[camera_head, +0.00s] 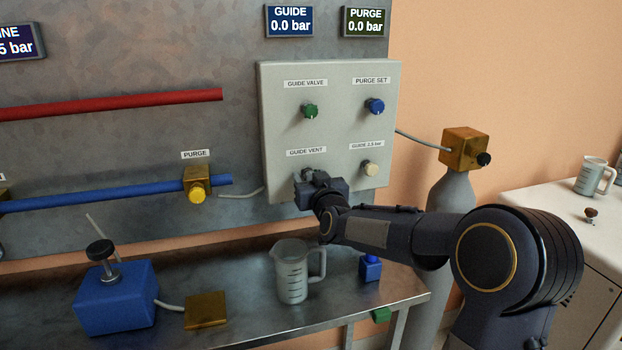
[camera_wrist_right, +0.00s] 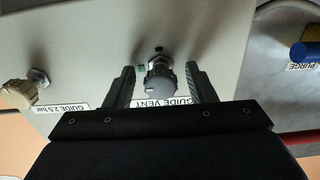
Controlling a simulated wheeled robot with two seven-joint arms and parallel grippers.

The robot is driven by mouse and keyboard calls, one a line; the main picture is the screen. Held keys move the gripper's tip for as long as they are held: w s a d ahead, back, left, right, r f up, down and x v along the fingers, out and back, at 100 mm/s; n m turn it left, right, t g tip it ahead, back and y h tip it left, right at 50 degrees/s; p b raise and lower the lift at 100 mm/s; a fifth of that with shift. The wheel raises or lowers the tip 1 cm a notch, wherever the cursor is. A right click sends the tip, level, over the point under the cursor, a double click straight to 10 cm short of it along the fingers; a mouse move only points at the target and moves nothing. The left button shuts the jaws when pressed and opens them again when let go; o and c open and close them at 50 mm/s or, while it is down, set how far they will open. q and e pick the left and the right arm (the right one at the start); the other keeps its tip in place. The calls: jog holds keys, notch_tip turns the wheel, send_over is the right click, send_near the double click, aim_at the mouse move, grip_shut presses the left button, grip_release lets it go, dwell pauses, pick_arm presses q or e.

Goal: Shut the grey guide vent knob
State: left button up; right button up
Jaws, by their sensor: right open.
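The grey guide vent knob (camera_wrist_right: 160,84) sits on the pale panel (camera_head: 270,110), by the label GUIDE VENT (camera_head: 306,152). In the head view my right gripper hides most of the knob. My right gripper (camera_wrist_right: 160,84) is open, with one finger on each side of the knob; a gap shows on both sides in the wrist view. In the head view the right gripper (camera_head: 307,178) is at the panel's lower left. The display reading GUIDE 0.0 bar (camera_head: 289,20) is above the panel. My left gripper is not in view.
The green guide valve knob (camera_head: 310,111), blue purge set knob (camera_head: 375,106) and cream guide 2.5 bar knob (camera_head: 370,168) are close by. Below are a measuring jug (camera_head: 291,272) and a blue pump box (camera_head: 117,298) on the steel bench (camera_head: 250,335).

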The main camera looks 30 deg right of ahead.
jog(key=shift+c, duration=0.4)
jog(key=c, duration=0.9)
jog(key=shift+f+m+b, duration=0.2)
jog(key=shift+m+b, duration=1)
jog(key=shift+b, duration=0.2)
jog(key=m+b, duration=0.2)
jog(key=shift+m, duration=0.3)
jog(key=m+b, duration=0.1)
jog(key=m, duration=0.1)
jog(key=shift+m+b, duration=0.35)
jog(key=shift+m, duration=0.05)
jog(key=m+b, duration=0.1)
jog(key=m, duration=0.2)
jog(key=shift+r+m+b, duration=0.1)
jog(key=shift+m+b, duration=0.3)
jog(key=m+b, duration=0.1)
jog(key=m, duration=0.2)
jog(key=shift+r+m+b, duration=0.1)
jog(key=shift+m+b, duration=0.5)
jog(key=shift+m, duration=1)
